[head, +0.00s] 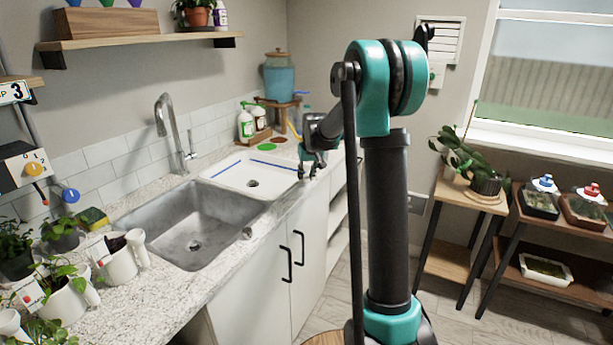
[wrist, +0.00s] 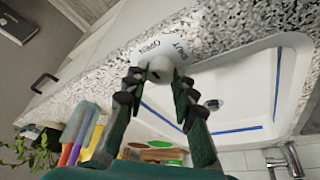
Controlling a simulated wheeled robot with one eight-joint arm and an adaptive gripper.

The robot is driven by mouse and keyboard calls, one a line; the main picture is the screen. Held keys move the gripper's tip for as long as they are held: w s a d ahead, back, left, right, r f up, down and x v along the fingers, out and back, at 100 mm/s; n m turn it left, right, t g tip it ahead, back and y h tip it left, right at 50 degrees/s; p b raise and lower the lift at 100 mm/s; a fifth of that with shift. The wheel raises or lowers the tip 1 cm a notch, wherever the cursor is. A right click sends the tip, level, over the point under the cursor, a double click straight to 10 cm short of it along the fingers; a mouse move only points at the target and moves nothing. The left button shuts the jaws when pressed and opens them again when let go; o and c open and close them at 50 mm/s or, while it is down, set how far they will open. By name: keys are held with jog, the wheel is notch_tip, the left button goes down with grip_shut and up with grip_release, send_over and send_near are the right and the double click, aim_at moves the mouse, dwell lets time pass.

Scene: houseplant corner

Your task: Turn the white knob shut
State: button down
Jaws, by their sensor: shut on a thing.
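In the wrist view the white knob (wrist: 160,66) sits at the counter's edge, beside the white basin. Printed words, which look like OPEN and SHUT, show on the white plate around it. My gripper (wrist: 157,88) has its two dark fingers on either side of the knob, closed on it. In the head view my gripper (head: 312,168) is low over the counter at the right rim of the white basin (head: 222,172). The knob cannot be made out there. How far the knob is turned is unclear.
A steel sink (head: 195,225) with a tall faucet (head: 170,125) lies left of the basin. Bottles (head: 246,122) and a teal dispenser (head: 279,78) stand behind. Potted plants crowd the counter's near left. A plant stand (head: 440,225) and a shelf with jars stand at right.

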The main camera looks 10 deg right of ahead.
jog(key=m+h, duration=0.1)
jog(key=m, duration=0.3)
jog(key=shift+a+m+h, duration=0.2)
jog(key=shift+m+h, duration=0.1)
jog(key=shift+h, duration=0.1)
jog(key=m, duration=0.2)
jog(key=m+h, duration=0.1)
jog(key=m, duration=0.1)
jog(key=shift+w+a+m+g+h, duration=0.1)
jog(key=shift+m+g+h, duration=0.2)
jog(key=shift+g, duration=0.1)
jog(key=m+g+h, duration=0.1)
jog(key=m, duration=0.3)
jog(key=shift+w+m, duration=0.1)
jog(key=shift+m, duration=0.2)
jog(key=shift+a+m+g+h, duration=0.15)
jog(key=shift+m+g, duration=0.3)
jog(key=shift+m, duration=0.6)
jog(key=shift+d+m+g+h, duration=0.1)
jog(key=shift+m+g+h, duration=0.25)
jog(key=shift+m, duration=0.7)
jog(key=c, duration=1.3)
grip_release()
jog(key=shift+o, duration=0.2)
